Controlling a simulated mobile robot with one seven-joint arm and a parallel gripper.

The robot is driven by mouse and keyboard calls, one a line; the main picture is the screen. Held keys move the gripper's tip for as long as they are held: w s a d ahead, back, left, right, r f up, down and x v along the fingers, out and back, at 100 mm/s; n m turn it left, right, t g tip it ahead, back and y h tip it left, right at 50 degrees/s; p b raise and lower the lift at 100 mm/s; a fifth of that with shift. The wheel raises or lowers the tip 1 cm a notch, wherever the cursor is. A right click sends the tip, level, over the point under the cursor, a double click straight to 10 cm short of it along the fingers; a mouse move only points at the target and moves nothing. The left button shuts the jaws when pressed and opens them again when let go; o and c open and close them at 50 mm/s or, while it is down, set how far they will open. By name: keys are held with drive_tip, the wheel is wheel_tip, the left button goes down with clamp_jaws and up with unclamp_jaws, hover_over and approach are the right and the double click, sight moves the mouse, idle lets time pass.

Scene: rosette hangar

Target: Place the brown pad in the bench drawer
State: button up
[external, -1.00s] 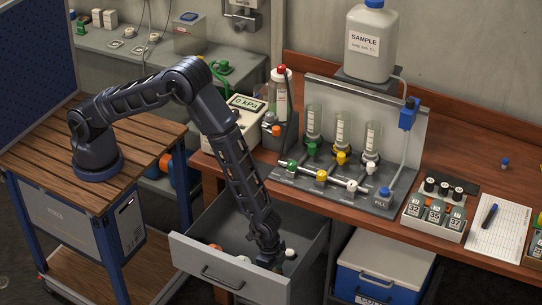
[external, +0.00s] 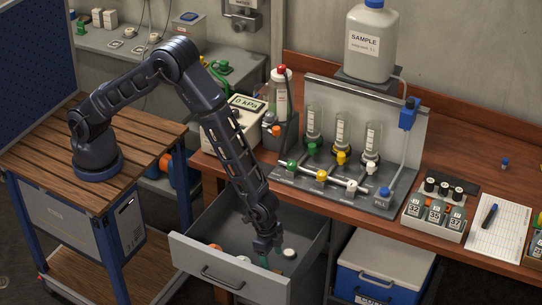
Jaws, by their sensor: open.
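The bench drawer (external: 231,271) is pulled out below the wooden bench, with its inside showing. My gripper (external: 272,250) is over the right part of the drawer, pointing down, with its fingers apart. I see nothing held between them. A white round item (external: 289,253) lies in the drawer just right of my gripper. An orange-brown item (external: 215,246) and a small white item (external: 243,258) lie further left in the drawer, partly behind its front. I cannot tell the brown pad apart for certain; the arm and drawer front hide part of the drawer floor.
The wooden bench (external: 455,238) stands above and behind the drawer. A grey manifold rack (external: 345,203) with tubes and valves stands on it. A blue-and-white cooler (external: 383,268) is right of the drawer. The slatted cart (external: 148,143) carrying my arm is at left.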

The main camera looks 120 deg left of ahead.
drive_tip(key=s+r, duration=0.6)
drive_tip(key=r, duration=0.6)
drive_tip(key=s+r+t, duration=0.1)
drive_tip(key=s+r, duration=0.4)
drive_tip(key=r, duration=0.7)
drive_tip(key=s+r, duration=0.6)
drive_tip(key=r, duration=0.5)
drive_tip(key=s+r, duration=0.3)
drive_tip(key=s, duration=0.7)
drive_tip(key=s+a+r+t, duration=0.1)
drive_tip(key=s+r, duration=0.3)
drive_tip(key=s, duration=0.7)
drive_tip(key=s+r, duration=0.4)
drive_tip(key=s, duration=0.6)
drive_tip(key=shift+s+a+t, duration=0.2)
drive_tip(key=shift+s+t, duration=0.2)
